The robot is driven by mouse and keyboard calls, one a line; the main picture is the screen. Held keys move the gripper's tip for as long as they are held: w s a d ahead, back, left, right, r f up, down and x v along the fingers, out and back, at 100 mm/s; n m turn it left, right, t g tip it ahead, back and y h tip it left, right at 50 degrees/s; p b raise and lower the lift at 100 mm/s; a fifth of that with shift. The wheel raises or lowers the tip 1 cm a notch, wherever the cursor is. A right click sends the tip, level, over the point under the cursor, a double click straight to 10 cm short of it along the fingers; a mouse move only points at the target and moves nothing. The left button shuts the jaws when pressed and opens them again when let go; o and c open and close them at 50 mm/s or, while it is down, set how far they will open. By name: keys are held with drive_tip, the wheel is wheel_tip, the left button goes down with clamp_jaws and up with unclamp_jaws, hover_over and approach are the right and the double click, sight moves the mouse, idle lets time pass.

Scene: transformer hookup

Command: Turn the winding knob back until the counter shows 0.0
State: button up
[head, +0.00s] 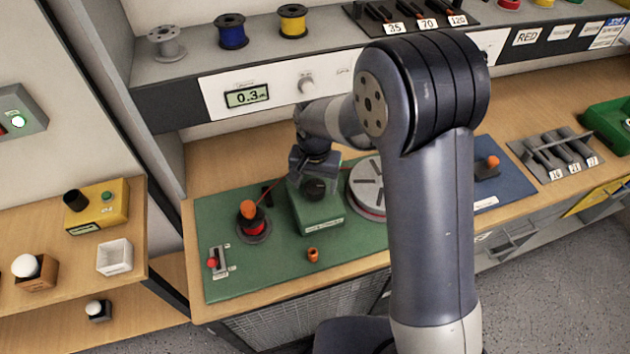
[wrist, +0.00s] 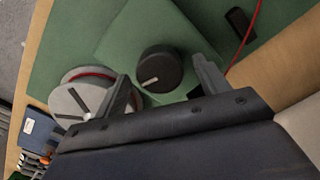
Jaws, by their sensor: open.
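The counter (head: 247,96) on the white shelf panel reads 0.3. The winding knob (wrist: 160,70) is a round black knob with a pale pointer line, on top of a green box (head: 318,215). In the head view the knob (head: 315,188) shows just below my gripper (head: 308,178). In the wrist view my gripper (wrist: 165,84) is open, with one finger on each side of the knob and a visible gap to it. I cannot tell how far above the knob the fingertips are.
The box stands on a green mat (head: 225,275). A red wire spool with an orange top (head: 252,222) is left of it, and a grey slotted reel (head: 367,187) is right. A small orange piece (head: 313,254) lies in front. A pale knob (head: 306,84) is on the shelf panel.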

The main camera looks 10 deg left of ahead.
drive_tip(key=shift+f, duration=0.4)
drive_tip(key=shift+c, duration=0.2)
drive_tip(key=c, duration=0.9)
drive_tip(key=shift+c, duration=0.2)
drive_tip(key=n+b, duration=0.2)
drive_tip(key=n, duration=0.1)
drive_tip(key=shift+f+n, duration=0.1)
drive_tip(key=shift+n, duration=0.3)
drive_tip(key=n+b, duration=0.1)
drive_tip(key=n, duration=0.3)
drive_tip(key=shift+n+b, duration=0.3)
drive_tip(key=shift+b, duration=0.05)
drive_tip(key=n+b, duration=0.1)
drive_tip(key=n, duration=0.3)
drive_tip(key=n+b, duration=0.1)
drive_tip(key=n, duration=0.4)
